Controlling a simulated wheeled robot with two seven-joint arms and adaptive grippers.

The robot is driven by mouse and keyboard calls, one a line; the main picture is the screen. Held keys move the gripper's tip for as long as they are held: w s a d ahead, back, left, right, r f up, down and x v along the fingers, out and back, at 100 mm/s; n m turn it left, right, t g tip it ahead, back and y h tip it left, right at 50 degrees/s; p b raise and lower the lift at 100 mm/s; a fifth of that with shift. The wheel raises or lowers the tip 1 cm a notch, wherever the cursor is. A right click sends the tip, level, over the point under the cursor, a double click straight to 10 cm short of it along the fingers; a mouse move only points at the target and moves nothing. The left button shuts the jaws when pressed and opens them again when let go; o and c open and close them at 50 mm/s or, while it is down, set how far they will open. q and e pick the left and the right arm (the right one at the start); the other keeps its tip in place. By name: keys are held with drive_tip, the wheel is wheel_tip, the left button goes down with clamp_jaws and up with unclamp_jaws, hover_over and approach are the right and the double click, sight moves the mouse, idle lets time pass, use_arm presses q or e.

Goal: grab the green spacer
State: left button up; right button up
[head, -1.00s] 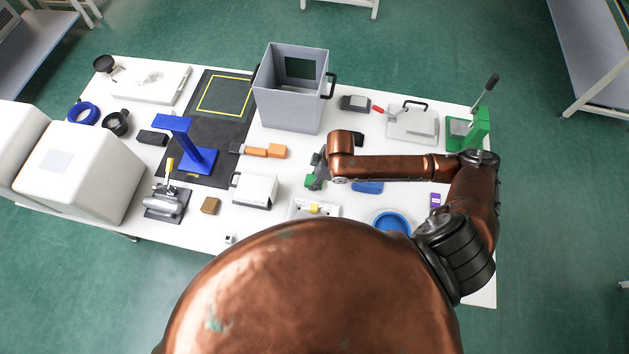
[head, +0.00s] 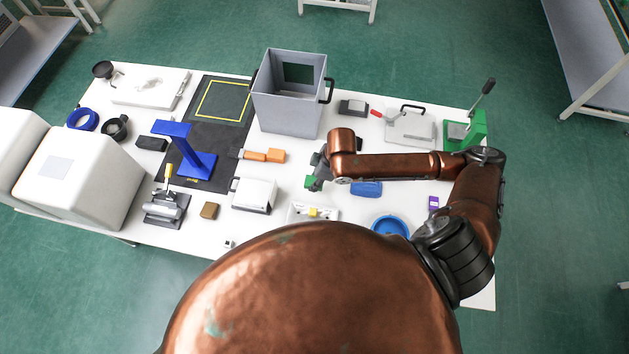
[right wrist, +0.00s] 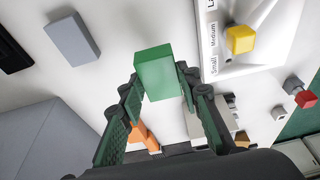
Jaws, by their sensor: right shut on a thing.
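The green spacer (right wrist: 155,70) is a plain rectangular block held between the two fingers of my right gripper (right wrist: 160,80) in the right wrist view. In the head view the green spacer (head: 309,182) shows as a small green patch at the tip of my right gripper (head: 317,175), over the middle of the table. The arm hides part of the gripper there. From these views I cannot tell whether the spacer touches the table. My left gripper is not in view.
A white labelled tray (right wrist: 215,50) with a yellow block (right wrist: 240,40) lies close by. A grey bin (head: 290,105) stands behind, a blue block (head: 367,189) to the right, a white box (head: 254,195) to the left. A blue round dish (head: 390,226) is nearer the front.

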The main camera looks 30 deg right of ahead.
drive_tip(key=s+d+r+p, duration=0.1)
drive_tip(key=s+r+p, duration=0.7)
drive_tip(key=s, duration=0.5)
drive_tip(key=shift+d+r, duration=0.15)
drive_tip(key=shift+r, duration=0.2)
